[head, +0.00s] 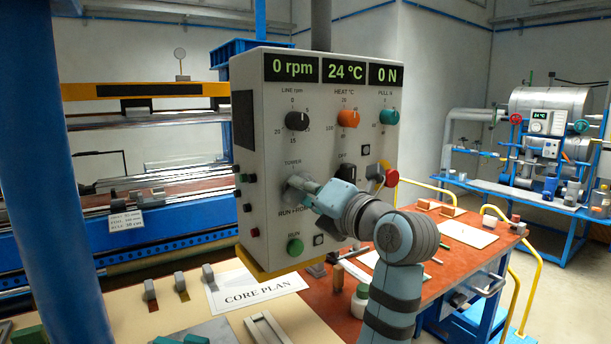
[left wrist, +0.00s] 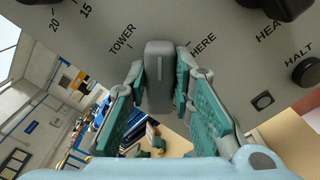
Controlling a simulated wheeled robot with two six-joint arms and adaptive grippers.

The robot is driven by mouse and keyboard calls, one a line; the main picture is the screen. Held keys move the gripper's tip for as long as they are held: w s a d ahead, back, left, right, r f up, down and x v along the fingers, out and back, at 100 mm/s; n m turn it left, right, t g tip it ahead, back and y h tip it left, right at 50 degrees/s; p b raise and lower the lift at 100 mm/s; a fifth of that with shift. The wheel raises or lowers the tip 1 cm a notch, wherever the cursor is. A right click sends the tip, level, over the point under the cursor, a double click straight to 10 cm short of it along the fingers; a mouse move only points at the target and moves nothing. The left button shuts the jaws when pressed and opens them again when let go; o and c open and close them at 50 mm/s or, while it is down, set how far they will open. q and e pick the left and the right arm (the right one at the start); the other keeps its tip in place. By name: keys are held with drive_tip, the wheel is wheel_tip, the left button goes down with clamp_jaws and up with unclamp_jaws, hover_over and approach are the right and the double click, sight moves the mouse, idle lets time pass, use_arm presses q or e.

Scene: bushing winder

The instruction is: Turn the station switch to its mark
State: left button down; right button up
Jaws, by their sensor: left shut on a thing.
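The station switch (left wrist: 158,75) is a grey bar knob with a pale line on its front. It sits on the pale control panel (head: 262,105), between the words TOWER and HERE in the left wrist view. The pale line runs upright in that view, between the two words. My left gripper (head: 306,186) is at the panel's lower left knob, with a teal finger on each side of the switch. It is shut on the knob. In the head view the gripper partly hides the switch and its lettering.
Black, orange (head: 348,118) and teal knobs sit above the gripper. A black OFF switch (head: 346,172) and a red button (head: 391,178) are close to its right, a green button (head: 295,246) below. A CORE PLAN sheet (head: 255,288) lies on the bench below.

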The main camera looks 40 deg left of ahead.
use_arm(q)
drive_tip(key=shift+w+f+m+p, duration=0.1)
drive_tip(key=shift+m+p, duration=2.05)
drive_tip(key=shift+p, duration=0.4)
drive_tip(key=shift+f+m+p, duration=0.1)
drive_tip(key=shift+m+p, duration=2.05)
drive_tip(key=shift+p, duration=0.35)
drive_tip(key=c, duration=1.4)
unclamp_jaws()
drive_tip(key=shift+f, duration=0.1)
